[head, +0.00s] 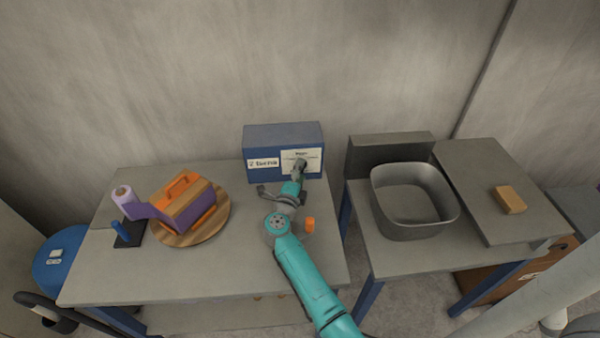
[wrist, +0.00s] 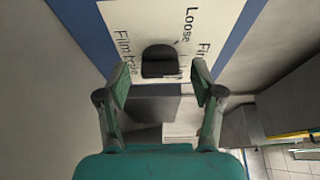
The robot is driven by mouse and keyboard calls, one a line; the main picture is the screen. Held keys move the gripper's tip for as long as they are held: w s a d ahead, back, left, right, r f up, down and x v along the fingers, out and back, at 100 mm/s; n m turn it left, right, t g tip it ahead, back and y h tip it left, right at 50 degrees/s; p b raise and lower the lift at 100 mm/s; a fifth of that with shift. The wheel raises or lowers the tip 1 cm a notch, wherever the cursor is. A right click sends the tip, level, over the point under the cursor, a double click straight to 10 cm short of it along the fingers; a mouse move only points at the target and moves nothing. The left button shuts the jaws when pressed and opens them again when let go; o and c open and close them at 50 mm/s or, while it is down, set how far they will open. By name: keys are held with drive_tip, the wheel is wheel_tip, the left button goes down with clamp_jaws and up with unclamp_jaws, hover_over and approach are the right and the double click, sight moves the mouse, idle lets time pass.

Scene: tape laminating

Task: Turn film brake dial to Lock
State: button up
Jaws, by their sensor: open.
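The film brake dial (wrist: 159,61) is a dark knob on a pale label panel (wrist: 135,22), seen in the wrist view. The word "Loose" is readable beside it, with parts of "Film" lettering. Which mark the dial points to cannot be told. The panel is on the front of a blue box (head: 283,135) at the back of the left table. My gripper (wrist: 160,82) is open, its two fingers (head: 299,166) apart in front of the panel. The dial lies between and just beyond the fingertips, with no grip on it. In the head view my gripper hides the dial.
A purple film roll (head: 123,195) and a film-wrapped orange case (head: 182,203) are on the left, the case on a round wooden board (head: 222,221). A small orange object (head: 310,225) lies near my arm. A grey bin (head: 416,205) stands on the right table.

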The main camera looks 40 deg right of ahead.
drive_tip(key=c, duration=1.1)
drive_tip(key=shift+c, duration=0.2)
drive_tip(key=m+y, duration=0.1)
drive_tip(key=m, duration=0.3)
drive_tip(key=shift+s+r+g+y, duration=0.1)
drive_tip(key=shift+r+g+y, duration=0.05)
drive_tip(key=shift+g+y, duration=0.2)
drive_tip(key=m+y, duration=0.2)
drive_tip(key=m, duration=0.1)
drive_tip(key=shift+d+m, duration=0.1)
drive_tip(key=shift+m, duration=0.3)
drive_tip(key=o, duration=1.1)
drive_tip(key=shift+r, duration=0.1)
